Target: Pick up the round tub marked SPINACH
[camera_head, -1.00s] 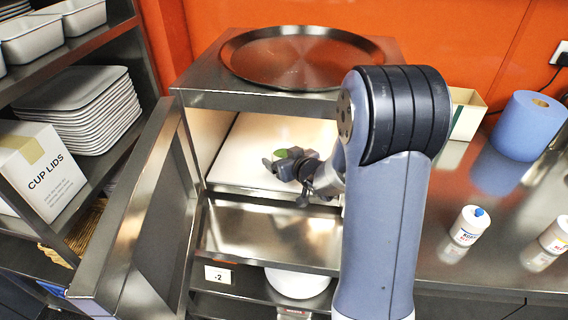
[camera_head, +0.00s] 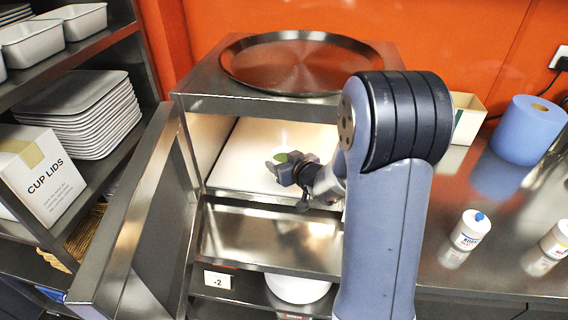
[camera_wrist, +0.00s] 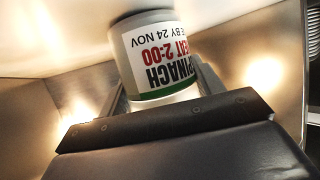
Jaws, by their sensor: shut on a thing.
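The round tub marked SPINACH (camera_wrist: 155,58) is white with a green band, and its label is upside down in the wrist view. It is held between the fingers of my gripper. In the head view my gripper (camera_head: 283,162) is inside the open steel cabinet. A bit of green from the tub (camera_head: 294,157) shows there; most of the tub is hidden by the gripper. The tub appears raised off the cabinet's white shelf surface (camera_head: 240,170).
The cabinet's door (camera_head: 150,220) stands open at the left. A round steel tray (camera_head: 300,62) lies on top of the cabinet. Right of my arm are a blue roll (camera_head: 530,130) and two small bottles, one a white bottle (camera_head: 470,230), on the counter.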

